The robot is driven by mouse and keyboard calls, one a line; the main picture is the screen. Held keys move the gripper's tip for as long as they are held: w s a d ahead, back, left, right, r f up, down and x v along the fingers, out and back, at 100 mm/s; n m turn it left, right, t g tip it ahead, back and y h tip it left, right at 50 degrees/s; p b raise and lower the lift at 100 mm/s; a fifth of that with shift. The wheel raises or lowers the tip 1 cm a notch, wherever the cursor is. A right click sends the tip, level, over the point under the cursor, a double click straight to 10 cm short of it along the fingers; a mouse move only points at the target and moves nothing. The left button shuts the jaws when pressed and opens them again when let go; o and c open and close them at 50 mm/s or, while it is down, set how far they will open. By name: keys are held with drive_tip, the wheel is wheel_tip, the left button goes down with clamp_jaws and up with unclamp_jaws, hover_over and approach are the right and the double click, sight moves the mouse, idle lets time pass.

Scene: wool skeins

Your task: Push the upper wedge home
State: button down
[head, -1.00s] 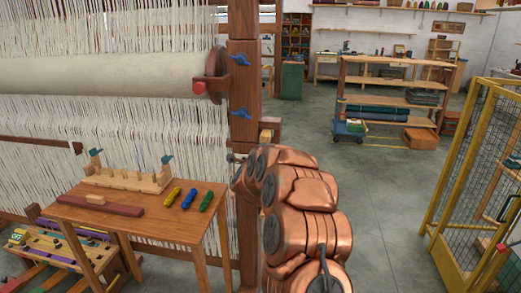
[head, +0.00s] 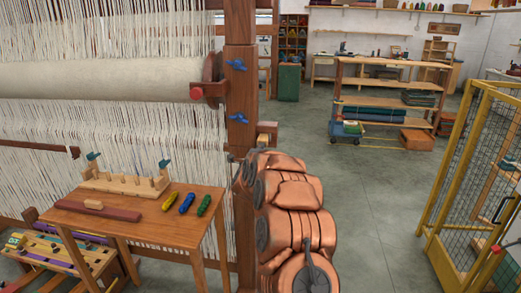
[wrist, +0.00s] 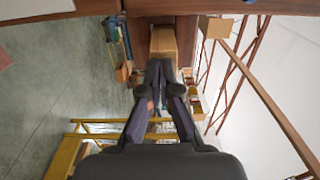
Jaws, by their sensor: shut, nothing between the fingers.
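In the wrist view my gripper (wrist: 160,68) is shut and empty, its dark fingertips together. Straight ahead of the tips is a tan wooden block (wrist: 163,42), set against the red-brown wood of the loom. The tips overlap the block's near end in the picture; I cannot tell whether they touch. A second pale block (wrist: 214,27) sits to the right on the same wood. In the head view a light wooden block (head: 264,138) juts from the right side of the loom post (head: 240,190). I cannot tell which block is the upper wedge.
A small table (head: 150,230) with a peg rack (head: 125,185) and several coloured skeins stands left of the post. A yellow mesh cage (head: 470,170) stands at the right. The floor between is clear.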

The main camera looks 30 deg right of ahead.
drive_tip(key=shift+f+b+x, duration=0.2)
drive_tip(key=shift+b+x, duration=0.55)
drive_tip(key=shift+x, duration=0.95)
drive_tip(key=shift+w+d+r, duration=0.1)
drive_tip(key=shift+w+d, duration=0.1)
drive_tip(key=shift+d+r, duration=0.1)
drive_tip(key=shift+r, duration=0.15)
drive_tip(key=shift+s+a+f+b, duration=0.25)
drive_tip(key=shift+a+b, duration=0.05)
drive_tip(key=shift+b, duration=0.2)
drive_tip(key=b+v, duration=0.4)
drive_tip(key=v, duration=0.9)
drive_tip(key=shift+a, duration=0.1)
